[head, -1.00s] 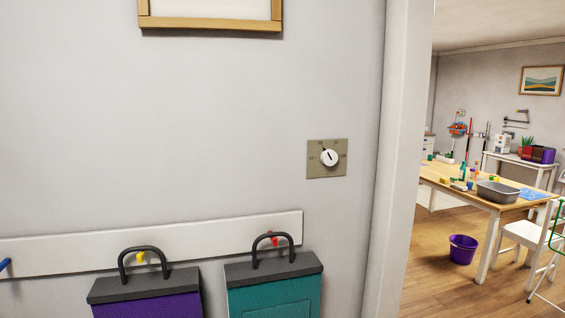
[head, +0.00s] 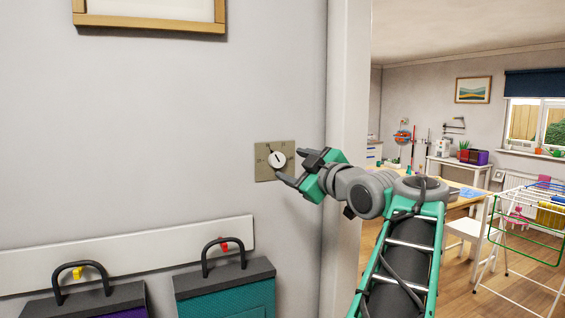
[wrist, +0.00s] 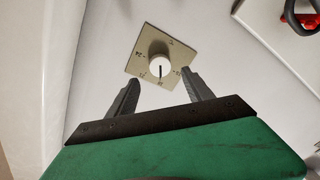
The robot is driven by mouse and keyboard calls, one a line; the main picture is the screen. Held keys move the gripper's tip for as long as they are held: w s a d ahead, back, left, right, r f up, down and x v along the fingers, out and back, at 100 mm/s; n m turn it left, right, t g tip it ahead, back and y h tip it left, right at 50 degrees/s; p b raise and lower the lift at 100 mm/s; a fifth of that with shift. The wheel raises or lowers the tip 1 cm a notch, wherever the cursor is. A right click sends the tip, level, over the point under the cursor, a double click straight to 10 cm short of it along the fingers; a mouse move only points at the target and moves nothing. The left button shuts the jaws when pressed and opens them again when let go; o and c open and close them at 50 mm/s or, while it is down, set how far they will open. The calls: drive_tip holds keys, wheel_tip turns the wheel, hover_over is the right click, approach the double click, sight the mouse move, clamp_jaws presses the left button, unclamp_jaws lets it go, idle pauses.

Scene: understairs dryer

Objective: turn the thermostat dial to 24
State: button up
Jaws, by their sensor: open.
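The thermostat is a square beige plate (head: 264,173) on the white wall, with a round white dial (head: 277,159). In the wrist view the dial (wrist: 160,66) has a dark pointer line, toward the lower edge of the picture. Small marks ring it on the plate (wrist: 150,38); their numbers are hard to read. My gripper (head: 289,164) is open and empty, just right of the dial in the head view. In the wrist view the dial lies beyond the fingertips (wrist: 163,80), roughly between them; no contact shows.
A rail (head: 120,256) below the thermostat holds a teal bag (head: 225,292) and a purple bag. A wooden frame (head: 150,22) hangs above. A white door frame (head: 347,100) stands to the right, opening onto a room with a table and a drying rack (head: 525,225).

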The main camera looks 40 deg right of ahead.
sight(278, 160)
drive_tip(key=w, duration=0.2)
drive_tip(key=w+d+p, duration=0.1)
drive_tip(key=w, duration=0.2)
drive_tip(key=shift+w, duration=0.2)
clamp_jaws()
idle(0.3)
